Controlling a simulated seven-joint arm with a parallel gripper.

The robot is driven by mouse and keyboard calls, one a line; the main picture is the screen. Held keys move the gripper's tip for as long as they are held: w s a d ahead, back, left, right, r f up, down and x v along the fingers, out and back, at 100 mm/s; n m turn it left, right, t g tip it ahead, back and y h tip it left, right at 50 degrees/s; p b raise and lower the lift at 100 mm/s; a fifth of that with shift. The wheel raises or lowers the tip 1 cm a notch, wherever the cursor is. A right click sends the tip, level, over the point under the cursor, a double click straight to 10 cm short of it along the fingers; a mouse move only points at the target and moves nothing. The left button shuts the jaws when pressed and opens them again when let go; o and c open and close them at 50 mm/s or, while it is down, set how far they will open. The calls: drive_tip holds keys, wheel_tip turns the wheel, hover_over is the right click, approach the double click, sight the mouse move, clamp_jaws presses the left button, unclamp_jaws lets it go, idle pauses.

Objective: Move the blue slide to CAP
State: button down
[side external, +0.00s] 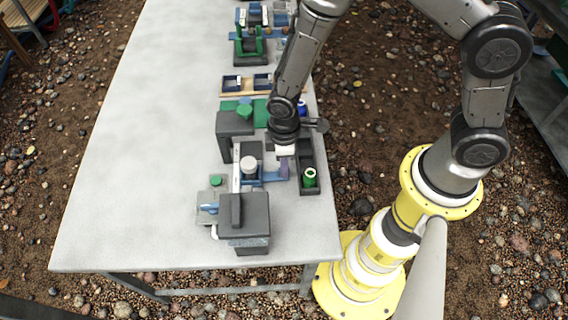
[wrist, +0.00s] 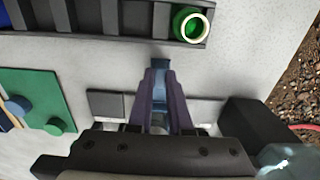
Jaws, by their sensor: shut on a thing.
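The blue slide (side external: 268,177) is a blue bar on the fixture near the front of the table, reaching right toward my fingers. In the wrist view its blue end (wrist: 161,66) shows between my fingertips. My gripper (side external: 284,170) has purple fingers pointing down at the slide's right end. In the wrist view the gripper (wrist: 160,88) is shut on the slide. The rest of the slide is mostly hidden by the fingers and the gripper body. I cannot read any CAP mark in either view.
A dark divided tray (side external: 306,153) holding a green ring-topped cylinder (side external: 309,177) stands just right of the slide. Dark blocks (side external: 235,123) and a large dark housing (side external: 245,215) stand close around it. A green plate (wrist: 30,95) lies left in the wrist view. The table's left side is clear.

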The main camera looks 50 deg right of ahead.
drive_tip(key=shift+w, duration=0.1)
idle(0.3)
drive_tip(key=shift+w+d, duration=3.2)
drive_tip(key=c, duration=0.9)
unclamp_jaws()
drive_tip(key=shift+s, duration=0.1)
drive_tip(key=shift+r, duration=0.1)
drive_tip(key=shift+r, duration=3.4)
drive_tip(key=shift+d, duration=0.1)
